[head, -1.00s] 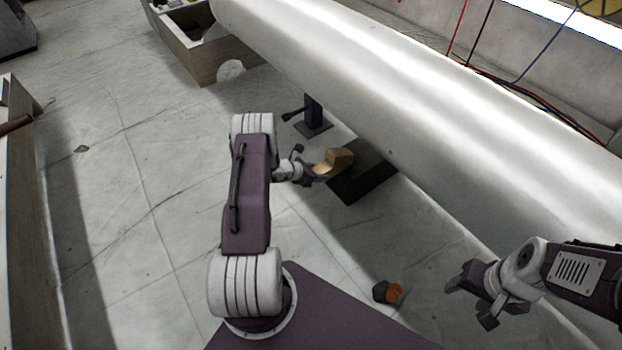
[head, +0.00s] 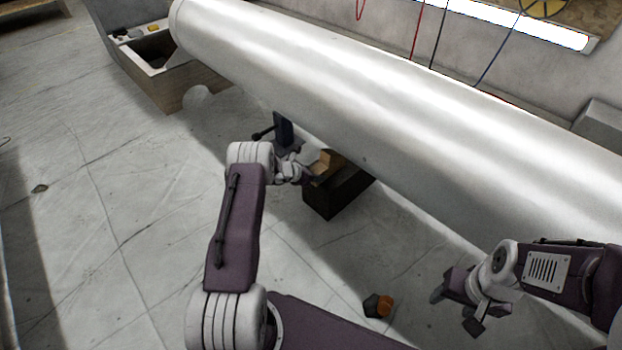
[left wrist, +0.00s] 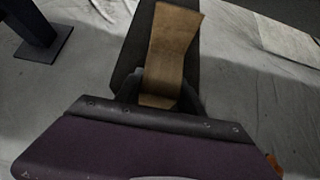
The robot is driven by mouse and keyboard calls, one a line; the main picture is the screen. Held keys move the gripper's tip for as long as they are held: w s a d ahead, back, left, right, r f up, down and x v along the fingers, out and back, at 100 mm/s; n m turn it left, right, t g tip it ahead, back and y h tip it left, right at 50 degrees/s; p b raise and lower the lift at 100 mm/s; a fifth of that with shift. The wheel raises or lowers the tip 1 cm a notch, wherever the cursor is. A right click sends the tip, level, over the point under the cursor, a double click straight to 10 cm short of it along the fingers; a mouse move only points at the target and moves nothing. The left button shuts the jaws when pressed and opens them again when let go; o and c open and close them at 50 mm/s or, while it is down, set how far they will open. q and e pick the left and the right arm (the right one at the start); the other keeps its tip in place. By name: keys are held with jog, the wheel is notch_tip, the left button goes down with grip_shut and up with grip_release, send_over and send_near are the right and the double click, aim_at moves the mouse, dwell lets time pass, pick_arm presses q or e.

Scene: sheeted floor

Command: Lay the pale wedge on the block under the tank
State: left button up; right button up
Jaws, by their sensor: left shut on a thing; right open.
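The tank (head: 420,100) is a long silvery cylinder crossing the head view. Under its near edge sits a dark block (head: 335,196), which also shows behind the wedge in the left wrist view (left wrist: 127,65). My left gripper (head: 313,176) is shut on the pale wedge (head: 329,159), a tan wooden piece. In the left wrist view the wedge (left wrist: 172,50) points away from the fingers (left wrist: 160,98), over the block's top. I cannot tell whether it touches the block. My right gripper (head: 456,309) is open and empty at the lower right.
A dark jack-like stand (head: 286,132) is just left of the block, near the tank. A wooden crate (head: 165,75) stands at the tank's far end. A dark and orange piece (head: 378,305) lies on the floor between my arms. The sheeted floor at left is mostly clear.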

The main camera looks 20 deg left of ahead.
pick_arm(q)
jog(key=shift+w+r, duration=0.1)
jog(key=o, duration=1.5)
jog(key=p+v, duration=0.6)
jog(key=v, duration=0.3)
